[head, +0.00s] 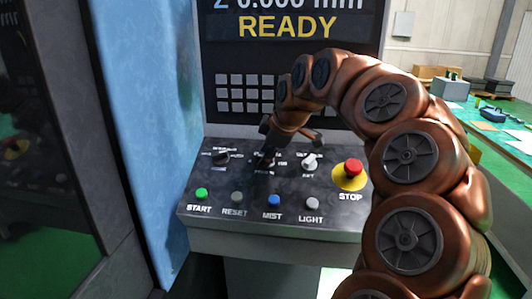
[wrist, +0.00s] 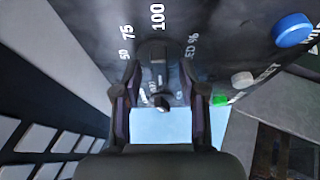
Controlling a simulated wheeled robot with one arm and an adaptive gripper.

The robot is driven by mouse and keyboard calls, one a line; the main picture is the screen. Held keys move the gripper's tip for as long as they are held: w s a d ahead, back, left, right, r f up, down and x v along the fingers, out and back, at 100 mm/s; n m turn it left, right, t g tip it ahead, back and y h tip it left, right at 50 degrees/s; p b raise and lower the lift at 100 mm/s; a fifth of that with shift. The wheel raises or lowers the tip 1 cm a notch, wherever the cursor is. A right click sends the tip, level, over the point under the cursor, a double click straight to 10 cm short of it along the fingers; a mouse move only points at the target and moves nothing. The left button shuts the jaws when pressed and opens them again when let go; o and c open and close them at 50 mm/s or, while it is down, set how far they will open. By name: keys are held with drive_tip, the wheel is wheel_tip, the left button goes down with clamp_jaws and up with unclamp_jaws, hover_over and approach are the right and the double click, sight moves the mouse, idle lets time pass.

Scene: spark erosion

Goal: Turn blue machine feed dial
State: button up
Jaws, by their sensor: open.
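The feed dial (wrist: 157,66) is a dark round knob with a raised bar, marked 75, 100 and a partly hidden "ED %". It shows in the wrist view between the two fingers of my gripper (wrist: 155,92). The fingers are apart, one on each side of the dial; I cannot tell whether they touch it. In the head view my gripper (head: 266,166) reaches down to the middle of the panel's upper row and hides most of what is under it. The blue machine side (head: 148,130) stands to the left.
The control panel (head: 335,222) also carries a dark left knob (head: 222,158), a light right switch (head: 310,161), a red stop button (head: 353,167) and a lower row with green START (head: 201,193), RESET, blue MIST (head: 273,201) and LIGHT. A screen reading READY and a keypad are behind.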

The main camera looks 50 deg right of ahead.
clamp_jaws()
idle(0.3)
